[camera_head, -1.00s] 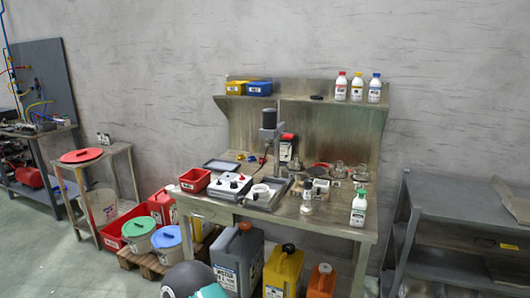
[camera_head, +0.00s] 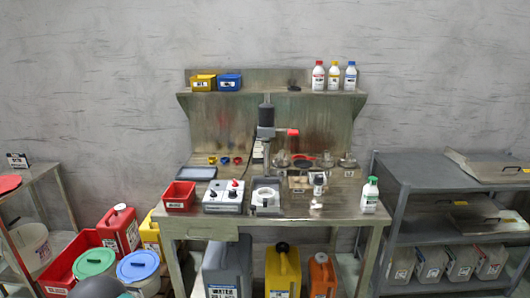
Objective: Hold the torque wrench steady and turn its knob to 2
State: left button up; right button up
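I cannot make out a torque wrench for certain in the head view. A pale control box (camera_head: 223,197) with dark and red knobs sits on the metal workbench (camera_head: 340,208), left of its middle. Right of the box stands a grey device (camera_head: 266,209) with a round white opening. Behind it rises a stand with a black cylindrical head (camera_head: 266,115); a small red part (camera_head: 292,131) shows beside it. Markings on the knobs are too small to read. Neither of my grippers is in view.
A red bin (camera_head: 179,196) and a white bottle with a green cap (camera_head: 369,195) stand on the bench. Jerrycans, including a yellow one (camera_head: 283,270), stand under it. A grey shelf unit (camera_head: 385,200) is at the right, lidded buckets at the left.

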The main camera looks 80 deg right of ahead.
aim_at(318, 180)
jog(key=u, duration=0.25)
jog(key=i, duration=0.75)
jog(key=z, duration=1.65)
jog(key=i, duration=0.2)
jog(key=z, duration=2.1)
jog(key=k, duration=0.6)
jog(key=z, duration=0.3)
jog(key=i, duration=1.65)
jog(key=u, duration=0.35)
